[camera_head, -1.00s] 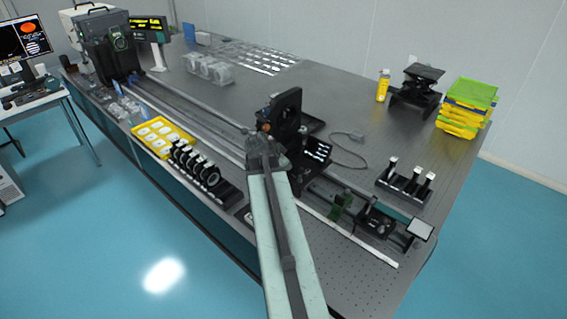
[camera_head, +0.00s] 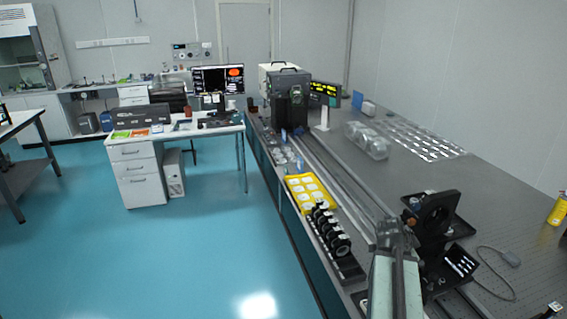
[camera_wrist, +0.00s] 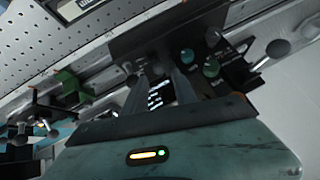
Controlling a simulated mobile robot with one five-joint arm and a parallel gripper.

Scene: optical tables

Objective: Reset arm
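My arm (camera_head: 394,280) reaches forward over the near part of the optical table (camera_head: 515,225) in the head view. Beyond the fingers is a dark mount with white-marked parts and knobs. I cannot tell whether the fingers touch it.
A yellow tray (camera_head: 309,194) and a row of black ring optics (camera_head: 329,229) lie along the table's left edge. A long rail (camera_head: 340,172) runs down the table. A desk with a monitor (camera_head: 217,79) stands left. Blue floor between is clear. A green part (camera_wrist: 70,84) shows in the wrist view.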

